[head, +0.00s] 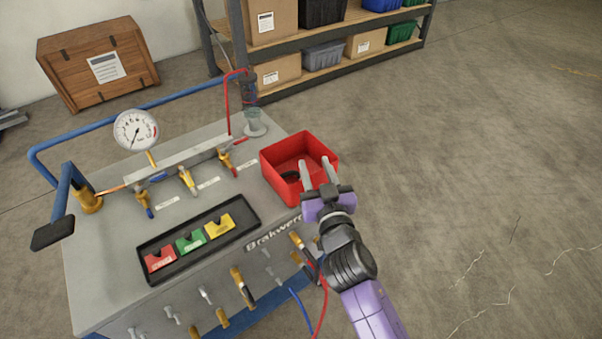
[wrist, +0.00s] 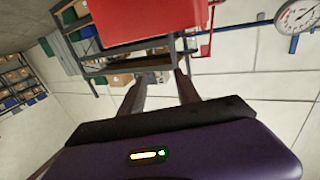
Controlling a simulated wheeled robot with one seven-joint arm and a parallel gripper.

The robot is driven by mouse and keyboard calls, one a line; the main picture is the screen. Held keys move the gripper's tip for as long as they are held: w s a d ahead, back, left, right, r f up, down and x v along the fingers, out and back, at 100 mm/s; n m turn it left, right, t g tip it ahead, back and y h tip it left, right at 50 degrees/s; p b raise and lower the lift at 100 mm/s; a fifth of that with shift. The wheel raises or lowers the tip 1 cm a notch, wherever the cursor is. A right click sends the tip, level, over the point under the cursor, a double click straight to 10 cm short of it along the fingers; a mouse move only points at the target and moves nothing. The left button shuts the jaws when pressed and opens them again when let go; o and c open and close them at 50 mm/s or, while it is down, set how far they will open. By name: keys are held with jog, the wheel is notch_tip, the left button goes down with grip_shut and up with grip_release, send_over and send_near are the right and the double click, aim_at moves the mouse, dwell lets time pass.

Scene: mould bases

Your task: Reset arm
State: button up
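My gripper (head: 318,174) is at the end of my purple arm, at the right edge of the grey bench in the head view. Its two fingers are apart with nothing seen between them, and they point toward the red bin (head: 328,148). The fingertips overlap the bin's near side in the picture; whether they touch it I cannot tell.
The grey bench (head: 110,245) holds a black tray (head: 200,240) with red, green and yellow blocks, a pressure gauge (head: 135,130) and several valves. A wooden crate (head: 98,65) and a shelf (head: 330,40) with boxes stand behind. The floor at the right is clear.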

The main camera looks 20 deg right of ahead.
jog(key=s, duration=0.3)
jog(key=shift+a+b, duration=0.1)
jog(key=shift+b, duration=0.2)
jog(key=s+a+r+n+t+y, duration=0.1)
jog(key=s+a+r+n+y, duration=0.1)
jog(key=s+a+r+n, duration=0.15)
jog(key=s+d+f+m+g, duration=0.1)
jog(key=s+d+f+g, duration=0.1)
jog(key=s, duration=1.6)
jog(key=s+d+f+m+g, duration=0.1)
jog(key=s+d+f+g, duration=0.1)
jog(key=s, duration=1.7)
jog(key=shift+s+d, duration=0.25)
jog(key=shift+d, duration=0.15)
